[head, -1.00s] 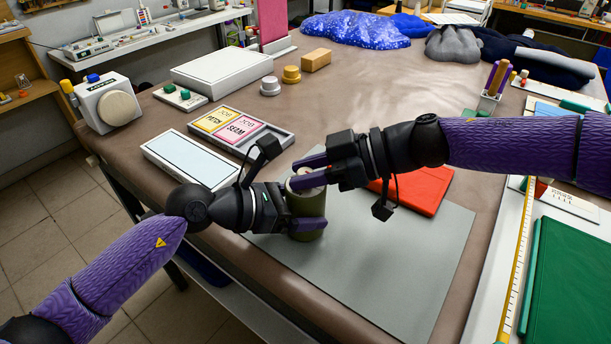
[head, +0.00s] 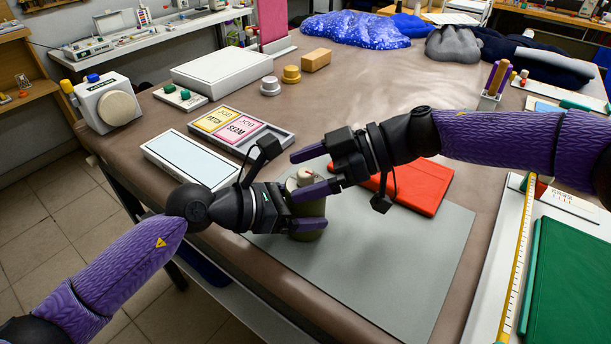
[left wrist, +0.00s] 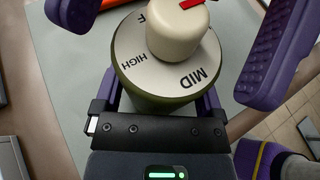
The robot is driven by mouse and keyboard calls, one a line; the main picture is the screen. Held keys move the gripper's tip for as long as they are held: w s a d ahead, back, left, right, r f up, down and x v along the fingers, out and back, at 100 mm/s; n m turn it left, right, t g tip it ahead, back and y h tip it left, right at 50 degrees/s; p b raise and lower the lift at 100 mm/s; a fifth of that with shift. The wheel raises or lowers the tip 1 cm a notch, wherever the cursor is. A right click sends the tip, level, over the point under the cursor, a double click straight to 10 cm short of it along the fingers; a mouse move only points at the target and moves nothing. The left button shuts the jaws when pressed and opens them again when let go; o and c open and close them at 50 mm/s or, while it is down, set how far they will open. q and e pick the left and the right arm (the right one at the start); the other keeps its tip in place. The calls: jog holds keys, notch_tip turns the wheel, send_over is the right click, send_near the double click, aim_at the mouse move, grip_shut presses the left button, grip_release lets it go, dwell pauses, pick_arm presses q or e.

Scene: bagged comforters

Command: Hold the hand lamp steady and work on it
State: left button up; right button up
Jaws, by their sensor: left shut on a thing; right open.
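The hand lamp (head: 313,208) is an olive cylinder standing upright over the grey mat. Its top shows in the left wrist view as a pale dial plate (left wrist: 168,78) with the words HIGH and MID. On it sits a cream knob (left wrist: 178,38) with a red mark, pointing toward the top of that view; no label shows at the mark. My left gripper (head: 308,214) is shut around the lamp's body from the left. My right gripper (head: 312,171) is open, its fingers apart on either side of the knob, not touching it. The lamp's far side is hidden.
The grey mat (head: 390,265) is mostly bare, with a red folder (head: 415,187) at its back. A tray with PATCH and SEAM cards (head: 240,130) and a pale blue panel (head: 190,158) lie left. A yellow ruler (head: 517,255) and a green folder (head: 568,280) lie right.

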jog(key=shift+v, duration=3.05)
jog(key=shift+a+t, duration=0.3)
jog(key=shift+a, duration=0.05)
jog(key=c, duration=0.3)
jog(key=a+t, duration=0.1)
jog(key=w+a+r+t+y, duration=0.1)
jog(key=a, duration=0.1)
jog(key=a+t, duration=0.1)
jog(key=shift+w+a+r+t, duration=0.3)
jog(key=shift+w+r, duration=0.1)
jog(key=shift+c, duration=0.5)
jog(key=m+t, duration=0.2)
jog(key=t, duration=0.1)
jog(key=m+t, duration=0.4)
jog(key=t, duration=0.1)
jog(key=shift+w+a+m+t+h, duration=0.2)
jog(key=shift+a+m+t+h, duration=0.05)
jog(key=shift+m+t+h, duration=0.05)
jog(key=s+f+m, duration=0.1)
jog(key=f, duration=0.1)
jog(key=s+f+m+t+h, duration=0.1)
jog(key=f, duration=0.1)
jog(key=shift+s+m, duration=0.15)
jog(key=shift+m, duration=0.25)
jog(key=shift+s+f, duration=0.2)
jog(key=shift+f, duration=0.1)
